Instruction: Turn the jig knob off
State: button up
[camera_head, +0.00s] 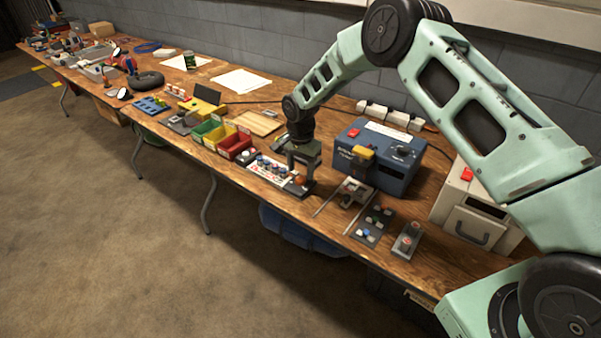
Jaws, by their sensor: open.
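A blue box (383,170) stands on the bench right of centre in the head view. It has a dark round knob (403,153) at the upper right of its front, with small pale marks around it. Its lettering is too small to read, and I cannot tell the knob's setting. My gripper (301,174) is open and points down, left of the blue box and apart from the knob. It is over the right end of a white board (262,180) with several coloured round pieces. An orange round piece (300,181) shows at the fingertips; contact is unclear.
A metal fixture (350,192), a dark panel with coloured buttons (373,224) and a small grey box (407,240) stand before the blue box. A cream box (474,213) is at right. A power strip (390,114) lies behind. Coloured bins (235,145) stand left.

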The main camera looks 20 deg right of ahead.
aim_at(300, 180)
jog(key=shift+f, duration=1.45)
jog(key=c, duration=1)
